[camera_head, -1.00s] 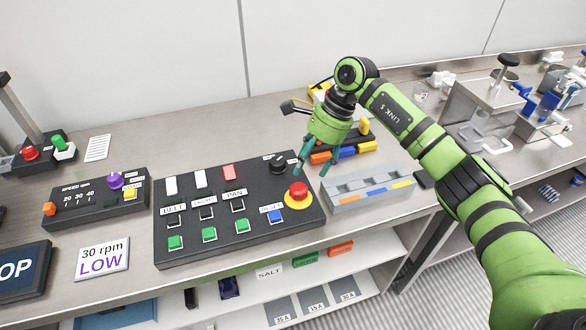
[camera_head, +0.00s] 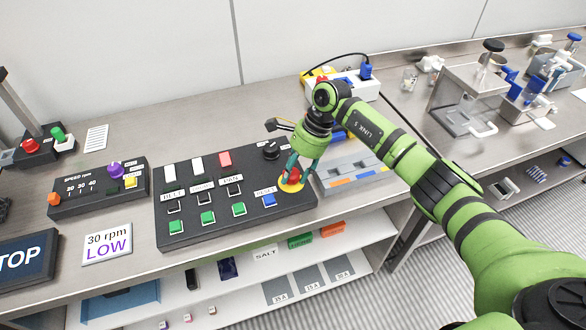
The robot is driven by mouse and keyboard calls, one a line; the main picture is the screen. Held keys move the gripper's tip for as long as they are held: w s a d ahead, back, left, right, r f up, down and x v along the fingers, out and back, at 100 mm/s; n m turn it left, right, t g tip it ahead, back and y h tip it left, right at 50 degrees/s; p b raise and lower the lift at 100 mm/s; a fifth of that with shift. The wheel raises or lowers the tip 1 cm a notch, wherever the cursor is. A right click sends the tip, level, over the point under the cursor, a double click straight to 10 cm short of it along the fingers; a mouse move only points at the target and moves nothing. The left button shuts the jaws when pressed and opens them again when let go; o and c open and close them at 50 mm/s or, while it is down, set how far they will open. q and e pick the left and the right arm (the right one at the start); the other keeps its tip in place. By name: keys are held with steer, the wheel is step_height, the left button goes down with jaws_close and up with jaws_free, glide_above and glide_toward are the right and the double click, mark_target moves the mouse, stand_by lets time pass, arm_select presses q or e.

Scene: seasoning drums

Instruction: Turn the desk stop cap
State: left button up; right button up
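The red stop cap (camera_head: 293,178) sits on a yellow disc (camera_head: 287,189) at the right end of the black desk panel (camera_head: 205,228). My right gripper (camera_head: 294,178) points down over the cap with its teal fingers beside it, partly hiding it. I cannot tell whether the fingers touch or squeeze the cap. A black knob (camera_head: 270,151) is on the panel just behind the gripper. My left gripper is not in view.
White, red, green and blue buttons cover the rest of the panel. A grey tray (camera_head: 352,172) with coloured labels stands close to its right. A speed box (camera_head: 97,190) and a "30 rpm LOW" sign (camera_head: 106,244) are to the left. A shelf lies below.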

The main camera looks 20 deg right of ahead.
steer(key=shift+w+a+r, duration=0.1)
steer(key=shift+a+r, duration=0.1)
steer(key=shift+a+m+t+b, duration=0.1)
steer(key=shift+m+t+b, duration=0.95)
steer(key=shift+m, duration=1.25)
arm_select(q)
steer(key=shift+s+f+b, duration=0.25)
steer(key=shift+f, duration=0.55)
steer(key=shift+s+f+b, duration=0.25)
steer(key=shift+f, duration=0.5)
arm_select(e)
steer(key=shift+r+m+t+h, duration=0.1)
steer(key=shift+m+t+h, duration=0.25)
steer(key=shift+m, duration=0.85)
